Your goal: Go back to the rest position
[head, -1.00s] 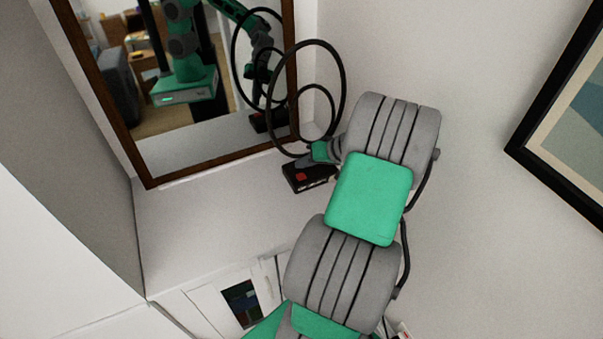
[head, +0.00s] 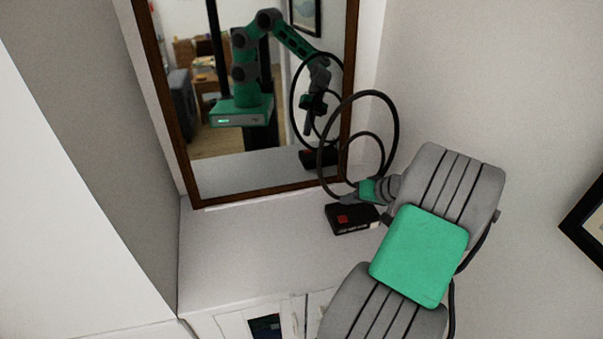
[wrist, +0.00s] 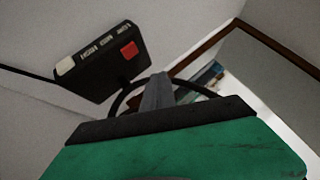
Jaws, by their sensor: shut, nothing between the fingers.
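My gripper (head: 347,196) is at the end of my grey and green arm, over the white ledge. It looks shut and empty. In the wrist view its closed fingers (wrist: 157,90) point up the picture, with nothing between them. A black box (head: 352,219) with a red square and pale lettering lies on the ledge just below my gripper in the head view. It also shows in the wrist view (wrist: 100,62), left of the fingers and apart from them.
A brown-framed mirror (head: 275,190) stands at the back of the white ledge (head: 250,250) and reflects my body. A dark-framed picture (head: 583,225) hangs on the right wall. White cabinet fronts (head: 235,325) are below the ledge. The left of the ledge is clear.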

